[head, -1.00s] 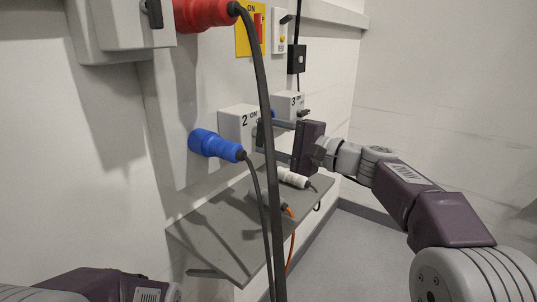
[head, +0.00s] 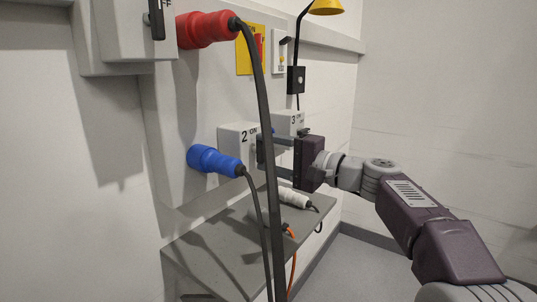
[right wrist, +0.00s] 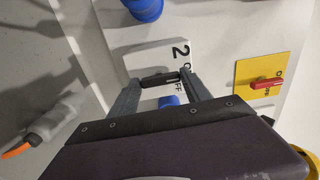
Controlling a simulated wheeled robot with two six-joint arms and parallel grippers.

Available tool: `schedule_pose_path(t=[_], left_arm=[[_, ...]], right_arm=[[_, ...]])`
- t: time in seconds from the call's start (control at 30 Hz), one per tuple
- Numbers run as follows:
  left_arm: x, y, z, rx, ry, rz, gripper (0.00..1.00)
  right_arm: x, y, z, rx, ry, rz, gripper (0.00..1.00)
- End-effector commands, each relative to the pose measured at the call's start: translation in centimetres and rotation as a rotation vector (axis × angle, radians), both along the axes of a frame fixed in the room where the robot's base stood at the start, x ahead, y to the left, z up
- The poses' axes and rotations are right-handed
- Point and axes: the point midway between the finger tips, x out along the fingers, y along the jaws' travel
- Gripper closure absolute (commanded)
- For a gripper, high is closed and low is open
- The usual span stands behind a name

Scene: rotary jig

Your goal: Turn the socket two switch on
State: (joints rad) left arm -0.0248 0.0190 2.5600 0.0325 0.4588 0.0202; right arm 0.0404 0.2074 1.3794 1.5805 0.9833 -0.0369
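The socket two switch box (head: 232,133), light grey and marked "2" and "ON", is on the wall panel; it also shows in the right wrist view (right wrist: 150,58). Its black handle (right wrist: 160,80) lies between the fingertips of my right gripper (head: 262,152), one finger at each end. The fingers are well apart. I cannot tell whether they touch the handle. In the head view the fingers and a black cable hide the handle. My left gripper is out of view.
A blue plug (head: 215,160) sits left of box two, and a thick black cable (head: 264,110) hangs from the red plug (head: 207,30). Box three (head: 287,122) is just beyond. A grey shelf (head: 215,255) below holds a white plug (head: 293,198).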

Motion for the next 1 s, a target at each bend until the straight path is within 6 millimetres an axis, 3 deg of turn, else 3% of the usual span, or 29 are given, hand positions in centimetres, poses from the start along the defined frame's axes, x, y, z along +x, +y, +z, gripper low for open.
schedule_pose_path(t=[0.07,0.37,0.8,1.0], left_arm=[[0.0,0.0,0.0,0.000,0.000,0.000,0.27],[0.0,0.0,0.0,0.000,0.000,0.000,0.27],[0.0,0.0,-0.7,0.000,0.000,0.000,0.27],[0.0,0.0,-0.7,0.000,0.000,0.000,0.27]], right_arm=[[0.0,0.0,0.0,-0.001,0.001,0.001,0.24],[-0.1,-0.1,0.0,0.001,0.002,-0.001,0.24],[-4.7,-6.7,0.0,0.001,0.002,-0.004,0.24],[-5.4,-7.4,0.0,0.001,0.002,0.000,0.24]])
